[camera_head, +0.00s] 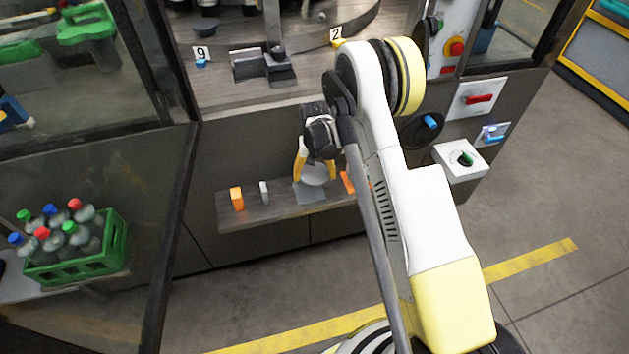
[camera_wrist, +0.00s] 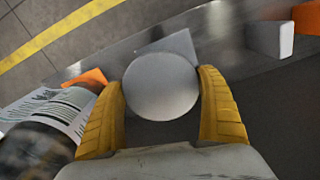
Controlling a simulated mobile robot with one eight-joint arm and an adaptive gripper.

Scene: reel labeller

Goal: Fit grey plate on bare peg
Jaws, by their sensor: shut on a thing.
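The grey plate, a round disc (camera_head: 314,175), is between the yellow fingers of my gripper (camera_head: 314,168). In the wrist view, my gripper (camera_wrist: 161,80) is shut on the grey plate (camera_wrist: 160,88), with one finger at each side and the disc's round face toward the camera. In the head view the gripper hangs just above the shelf on the machine's front. A flat grey square (camera_head: 311,194) on the shelf lies just below or behind the disc; it also shows in the wrist view (camera_wrist: 181,45). I cannot make out a bare peg for certain in either view.
The shelf (camera_head: 285,208) bears an orange block (camera_head: 237,199), a pale block (camera_head: 265,192) and an orange piece (camera_head: 348,183) by my arm. The machine's deck (camera_head: 225,90) is above. A red handle (camera_head: 478,99) and green knob (camera_head: 465,158) stick out at right. A bottle crate (camera_head: 85,262) is left.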

